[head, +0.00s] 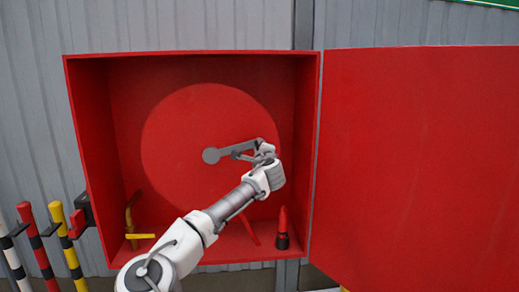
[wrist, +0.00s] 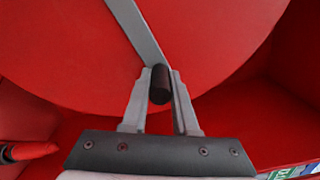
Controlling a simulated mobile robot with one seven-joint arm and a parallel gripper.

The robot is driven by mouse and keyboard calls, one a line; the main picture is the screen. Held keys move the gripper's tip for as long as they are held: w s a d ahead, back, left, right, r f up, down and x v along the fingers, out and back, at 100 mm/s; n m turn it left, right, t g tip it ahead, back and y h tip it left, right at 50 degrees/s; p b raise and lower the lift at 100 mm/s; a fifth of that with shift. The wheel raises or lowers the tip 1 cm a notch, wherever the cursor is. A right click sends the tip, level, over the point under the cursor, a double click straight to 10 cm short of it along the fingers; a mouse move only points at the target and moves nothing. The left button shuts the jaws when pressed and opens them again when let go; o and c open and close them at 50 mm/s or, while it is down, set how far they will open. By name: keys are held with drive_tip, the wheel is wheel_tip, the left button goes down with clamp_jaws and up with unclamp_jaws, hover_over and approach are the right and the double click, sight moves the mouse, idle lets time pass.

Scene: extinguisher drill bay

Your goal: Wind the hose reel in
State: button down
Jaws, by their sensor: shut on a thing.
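The red hose reel (head: 180,140) is a large disc inside the open red cabinet. A grey crank arm (head: 235,149) runs right from its round grey hub (head: 211,155). In the wrist view the crank arm (wrist: 136,32) comes down from the top to a dark cylindrical handle (wrist: 160,88). My gripper (wrist: 161,76) has one finger on each side of this handle and is shut on it. In the head view my gripper (head: 262,152) is at the crank's right end and hides the handle. No hose is clearly visible.
The cabinet door (head: 420,150) stands open on the right. A red nozzle with a black base (head: 283,230) stands on the cabinet floor. A yellow valve lever (head: 140,236) is at lower left. Striped posts (head: 68,245) stand outside, left of the cabinet.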

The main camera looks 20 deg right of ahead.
drive_tip(key=c, duration=0.7)
unclamp_jaws()
drive_tip(key=p+v, duration=0.2)
drive_tip(key=v, duration=1.5)
drive_tip(key=shift+s+r, duration=0.15)
drive_tip(key=shift+s, duration=0.1)
